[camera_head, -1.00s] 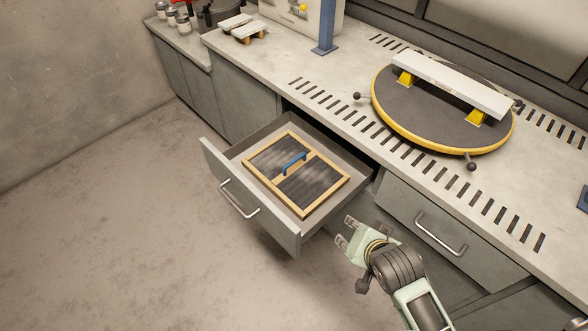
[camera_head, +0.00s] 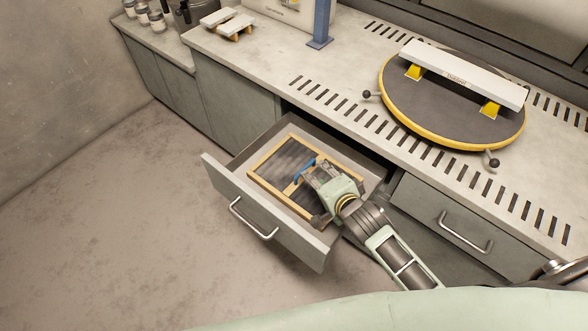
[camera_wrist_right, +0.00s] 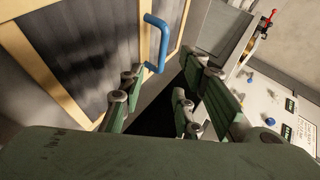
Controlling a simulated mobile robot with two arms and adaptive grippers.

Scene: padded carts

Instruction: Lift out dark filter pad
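The dark filter pad (camera_head: 279,163) lies in the open drawer, a dark ribbed panel in a light wooden frame with a blue handle (camera_head: 304,171) across its middle. In the right wrist view the pad (camera_wrist_right: 85,50) fills the left side and its blue handle (camera_wrist_right: 157,42) stands just ahead of the fingers. My right gripper (camera_head: 314,175) is over the pad, close to the handle, and hides part of the pad's right half. Its fingers (camera_wrist_right: 160,100) are spread apart with nothing between them. My left gripper is not in view.
The drawer (camera_head: 262,215) is pulled out below the grey counter (camera_head: 345,100). On the counter are a round turntable (camera_head: 400,95) with a white bar, a blue post (camera_head: 322,20) and a small white-topped stand (camera_head: 228,22). The floor at left is clear.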

